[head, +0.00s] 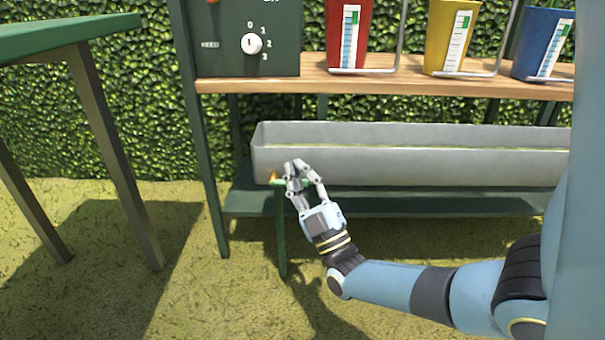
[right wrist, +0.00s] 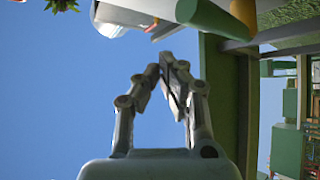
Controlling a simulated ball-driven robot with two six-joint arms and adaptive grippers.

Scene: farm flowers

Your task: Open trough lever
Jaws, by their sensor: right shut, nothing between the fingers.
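The long grey trough (head: 450,165) sits under the wooden shelf. At its left end, a brass fitting (head: 274,177) and a small green lever (head: 309,184) show, partly hidden behind my right gripper (head: 294,163). In the right wrist view, the green lever (right wrist: 204,16) and the brass fitting (right wrist: 243,11) are at the top, beyond the fingertips. My right gripper (right wrist: 168,65) is shut and empty, with a gap to the lever in that view. My left gripper is not in view.
Red (head: 348,30), yellow (head: 451,35) and blue (head: 543,42) containers stand on the wooden shelf (head: 400,88). A dark control box (head: 225,45) with a white dial is at its left. A green table (head: 65,38) stands further left. Open grass lies below.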

